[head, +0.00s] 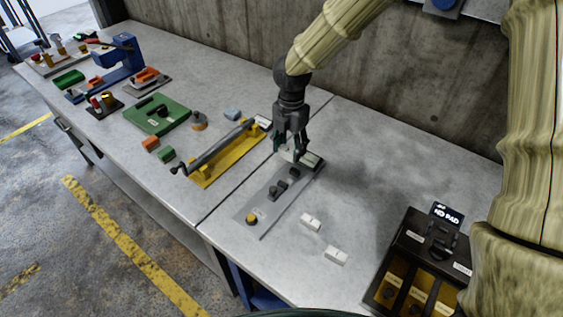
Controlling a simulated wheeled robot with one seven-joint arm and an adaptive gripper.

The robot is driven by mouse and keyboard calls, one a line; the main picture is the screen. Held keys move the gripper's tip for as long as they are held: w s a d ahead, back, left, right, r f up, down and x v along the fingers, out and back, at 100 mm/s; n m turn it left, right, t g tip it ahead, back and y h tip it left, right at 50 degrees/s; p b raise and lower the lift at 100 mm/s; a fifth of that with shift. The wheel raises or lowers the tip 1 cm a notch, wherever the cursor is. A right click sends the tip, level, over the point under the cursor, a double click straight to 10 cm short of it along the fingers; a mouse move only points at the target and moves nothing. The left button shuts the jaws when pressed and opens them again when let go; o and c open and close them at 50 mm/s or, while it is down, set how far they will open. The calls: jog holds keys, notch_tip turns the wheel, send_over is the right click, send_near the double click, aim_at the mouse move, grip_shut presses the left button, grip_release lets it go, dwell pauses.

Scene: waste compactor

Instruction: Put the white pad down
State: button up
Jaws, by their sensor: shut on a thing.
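My gripper (291,152) points down over the far end of a grey plate (245,218). It is shut on a small pale piece, the white pad (286,155), which shows between the fingers and is partly hidden by them. I cannot tell whether the pad touches the plate. Two other white blocks, one nearer the plate (310,222) and one further to the front right (336,256), lie on the bench.
A yellow fixture with a grey bar (218,165) lies to the left. A black box with yellow compartments (405,265) stands at the front right.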

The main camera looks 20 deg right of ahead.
jog(key=s+f, duration=0.1)
jog(key=s+f+p, duration=0.1)
jog(key=s+f, duration=0.1)
jog(key=shift+a+f, duration=0.1)
jog(key=shift+f, duration=0.2)
jog(key=shift+s, duration=0.15)
jog(key=p, duration=0.1)
send_over(289, 179)
jog(key=f, duration=0.4)
jog(key=shift+w+f, duration=0.2)
jog(key=shift+f, duration=0.05)
jog(key=shift+s+f, duration=0.2)
jog(key=shift+f, duration=0.1)
jog(key=shift+s, duration=0.4)
jog(key=shift+w+f, duration=0.25)
jog(key=shift+w, duration=0.05)
jog(key=o, duration=0.8)
jog(key=shift+o, duration=1)
jog(key=shift+s+r, duration=0.15)
jog(key=shift+r, duration=0.05)
jog(key=shift+f, duration=0.1)
